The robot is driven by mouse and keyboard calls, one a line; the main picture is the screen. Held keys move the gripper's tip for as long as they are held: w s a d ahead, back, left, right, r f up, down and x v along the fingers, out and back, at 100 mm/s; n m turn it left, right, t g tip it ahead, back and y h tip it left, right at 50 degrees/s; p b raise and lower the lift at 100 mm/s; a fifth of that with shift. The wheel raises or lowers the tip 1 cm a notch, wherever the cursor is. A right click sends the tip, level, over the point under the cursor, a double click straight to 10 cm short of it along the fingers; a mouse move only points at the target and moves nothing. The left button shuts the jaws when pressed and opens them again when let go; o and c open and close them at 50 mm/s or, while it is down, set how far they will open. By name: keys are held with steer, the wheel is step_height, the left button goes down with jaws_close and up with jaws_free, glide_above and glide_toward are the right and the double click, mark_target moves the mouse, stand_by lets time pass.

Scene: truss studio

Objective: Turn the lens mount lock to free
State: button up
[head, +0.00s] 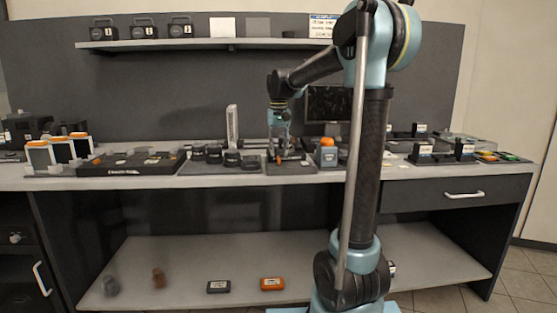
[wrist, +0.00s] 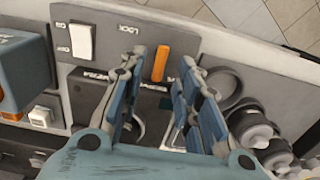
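The lens mount lock appears to be an orange lever (wrist: 161,63) on a dark grey panel (wrist: 110,52) in the wrist view. A "LOCK" label is printed beside its upper end; other lettering below is too small to read. The lever points nearly straight up in that picture, tilted slightly right. My gripper (wrist: 163,60) is open, one finger on each side of the lever, with gaps visible; whether it is at the lever's height is unclear. In the head view my gripper (head: 279,151) points down over the panel (head: 290,168) on the bench, largely hiding the lever.
A white rocker switch (wrist: 82,42) sits left of the lever. A blue box with an orange top (head: 328,155) stands close right of my gripper in the head view. Dark round lenses (head: 232,158) stand left. A monitor (head: 327,103) is behind.

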mark_target(279, 161)
steer(key=shift+f, duration=1.9)
jaws_close()
